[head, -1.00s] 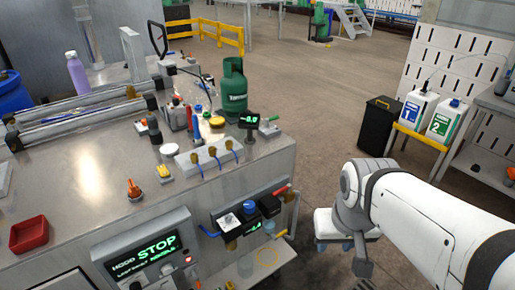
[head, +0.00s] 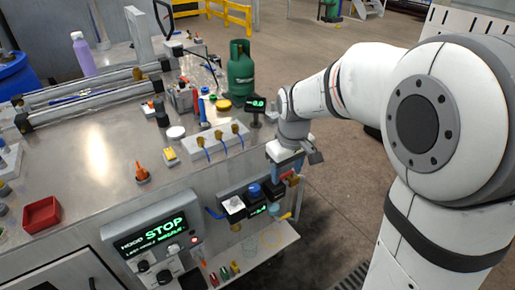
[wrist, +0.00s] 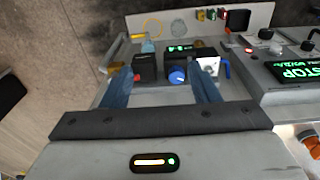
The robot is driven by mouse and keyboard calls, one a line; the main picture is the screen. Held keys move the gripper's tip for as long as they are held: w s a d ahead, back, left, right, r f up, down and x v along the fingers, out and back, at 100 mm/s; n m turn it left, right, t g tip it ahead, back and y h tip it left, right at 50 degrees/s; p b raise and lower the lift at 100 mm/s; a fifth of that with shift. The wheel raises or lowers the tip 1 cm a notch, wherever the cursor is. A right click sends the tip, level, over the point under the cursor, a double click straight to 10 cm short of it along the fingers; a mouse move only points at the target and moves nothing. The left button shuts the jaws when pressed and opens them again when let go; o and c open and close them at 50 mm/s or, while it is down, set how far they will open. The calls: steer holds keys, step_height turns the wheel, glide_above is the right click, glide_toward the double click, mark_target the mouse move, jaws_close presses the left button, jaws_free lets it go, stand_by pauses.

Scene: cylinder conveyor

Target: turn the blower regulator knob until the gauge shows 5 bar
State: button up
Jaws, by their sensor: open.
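The blue regulator knob (head: 254,190) sits on a black unit on the front side of the steel bench. In the wrist view the blue knob (wrist: 178,76) shows between my two blue fingers, nearer the right one. A small green display (head: 258,211) sits on the unit's face below the knob; its digits are too small to read. My gripper (head: 284,172) is open and empty, pointing down at the bench's right front edge, right of the knob. The wrist view shows the gripper (wrist: 164,72) with its fingers spread wide. No contact with the knob shows.
A white-topped block (head: 233,206) stands left of the knob. A black box (wrist: 145,67) lies between knob and left finger in the wrist view. A post-mounted display (head: 256,104) and a green gas bottle (head: 240,70) stand behind. The STOP panel (head: 158,239) is at left.

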mark_target(255, 188)
steer(key=w+a+f+n, duration=0.2)
steer(key=w+a+f, duration=0.2)
steer(key=w+a+f+n+g, duration=0.1)
steer(key=w+a+f+n, duration=0.1)
steer(key=w+a+f, duration=0.2)
steer(key=shift+w+a+f+p, duration=0.1)
steer(key=shift+w+a+p, duration=0.15)
steer(key=shift+w+p, duration=0.2)
step_height(255, 188, down, 8)
steer(key=shift+r, duration=0.2)
steer(key=shift+c, duration=0.2)
steer(key=c, duration=0.9)
